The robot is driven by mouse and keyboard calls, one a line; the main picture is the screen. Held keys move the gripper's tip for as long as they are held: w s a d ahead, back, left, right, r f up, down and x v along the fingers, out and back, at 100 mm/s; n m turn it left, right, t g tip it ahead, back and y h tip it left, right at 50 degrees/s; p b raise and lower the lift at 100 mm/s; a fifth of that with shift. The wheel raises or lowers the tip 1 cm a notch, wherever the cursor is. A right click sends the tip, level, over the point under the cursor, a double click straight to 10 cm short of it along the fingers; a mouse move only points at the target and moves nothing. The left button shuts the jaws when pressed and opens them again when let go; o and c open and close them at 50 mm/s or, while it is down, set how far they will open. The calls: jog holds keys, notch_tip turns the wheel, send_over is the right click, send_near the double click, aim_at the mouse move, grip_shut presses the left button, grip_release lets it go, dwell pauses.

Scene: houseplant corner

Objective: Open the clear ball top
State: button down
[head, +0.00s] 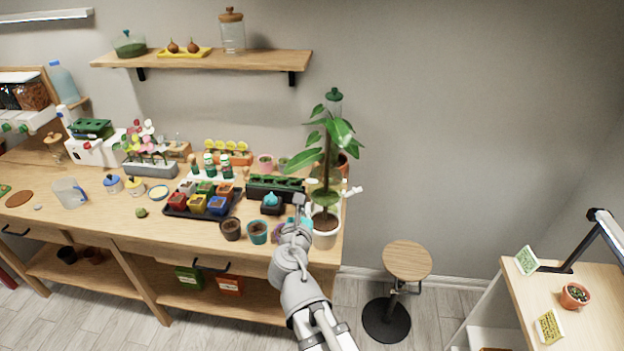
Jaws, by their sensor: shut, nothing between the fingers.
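I cannot tell for sure which thing is the clear ball top. A rounded clear glass vessel (129,44) with green contents stands at the left of the wall shelf. A clear piece with a dark green cap (334,96) shows above the tall leafy plant (326,170), partly hidden by leaves. My gripper (298,203) is small in the head view, shut and empty. It appears at the right part of the bench, between a blue-topped dark holder (271,202) and the plant's pale pot (325,238). I cannot tell whether it touches anything.
The wooden bench (100,212) is crowded near my gripper with small pots, a seedling tray (175,212) and a dark green planter (275,186). A stool (407,261) stands right of the bench. A side table (590,325) is at lower right.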

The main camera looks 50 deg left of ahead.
jog(key=shift+s+a, duration=0.1)
jog(key=shift+a, duration=0.1)
jog(key=shift+a+f, duration=0.1)
